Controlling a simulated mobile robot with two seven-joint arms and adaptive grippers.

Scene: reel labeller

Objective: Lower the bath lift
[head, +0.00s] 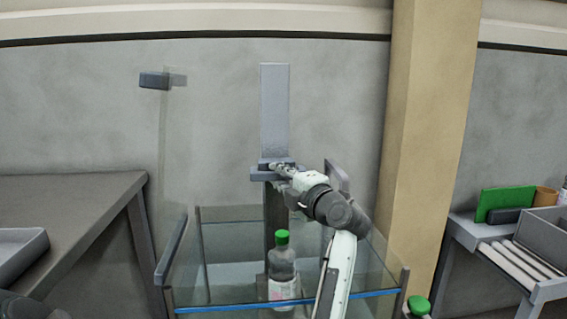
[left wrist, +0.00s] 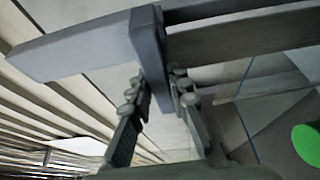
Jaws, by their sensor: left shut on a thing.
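A clear glass tank (head: 225,285) with dark corner edges stands in the middle of the head view, with a blue line along its front. Behind it rises a tall grey upright (head: 274,110) with a dark lower part. The bath lift's grey carriage (head: 258,175) sits at the upright's middle, above the tank. My left gripper (head: 282,167) is at this carriage. In the left wrist view, the gripper (left wrist: 158,95) is shut on a grey bar (left wrist: 148,45) of the lift. A bottle with a green cap (head: 283,270) stands upright in the tank area; what supports it is unclear.
A grey table (head: 70,200) with a tray (head: 20,250) stands at left. A tan pillar (head: 425,130) rises right of the tank. A side table at right holds a green panel (head: 503,204) and grey bin (head: 545,230). Another green cap (head: 418,304) shows near the tank's right corner.

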